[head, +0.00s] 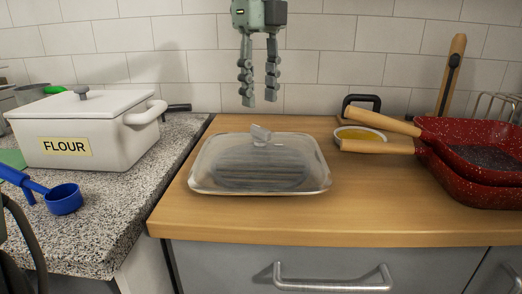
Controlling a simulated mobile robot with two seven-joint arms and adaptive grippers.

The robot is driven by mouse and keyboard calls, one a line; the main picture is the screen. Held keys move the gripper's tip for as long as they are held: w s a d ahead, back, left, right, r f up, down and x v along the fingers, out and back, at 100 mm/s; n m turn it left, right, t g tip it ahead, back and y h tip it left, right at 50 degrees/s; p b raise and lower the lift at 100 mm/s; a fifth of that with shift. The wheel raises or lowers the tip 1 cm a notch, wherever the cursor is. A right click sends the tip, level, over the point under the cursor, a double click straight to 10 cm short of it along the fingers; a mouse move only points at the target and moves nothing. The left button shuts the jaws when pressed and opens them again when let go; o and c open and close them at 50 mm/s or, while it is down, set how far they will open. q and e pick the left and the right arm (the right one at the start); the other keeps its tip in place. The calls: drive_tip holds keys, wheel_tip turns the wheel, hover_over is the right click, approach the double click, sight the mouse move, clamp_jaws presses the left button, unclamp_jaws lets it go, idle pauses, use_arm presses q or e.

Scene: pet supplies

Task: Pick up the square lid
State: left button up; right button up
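The square lid (312,170) is clear with rounded corners and has a small pale upright knob (260,134) at its centre. It lies flat on the wooden worktop, left of the middle; dark ridges show through it, and I cannot tell whether a dish is under it. My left gripper (259,100) hangs fingers down in the head view, above the knob in the picture and in front of the tiled wall. Its two fingers are apart with nothing between them, and it does not touch the lid. My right gripper is not in view.
Red speckled pans (475,195) with wooden handles are stacked on the right, near a small bowl of yellow contents (360,134). A white flour pot (120,130) and a blue scoop (64,200) stand on the granite counter (110,215).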

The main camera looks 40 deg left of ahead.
sight(260, 127)
use_arm(q)
drive_tip(key=f, duration=0.6)
drive_tip(key=shift+s+d+f, duration=0.15)
drive_tip(key=shift+s+f, duration=0.05)
drive_tip(key=shift+f, duration=0.15)
clamp_jaws()
drive_tip(key=shift+r, duration=0.1)
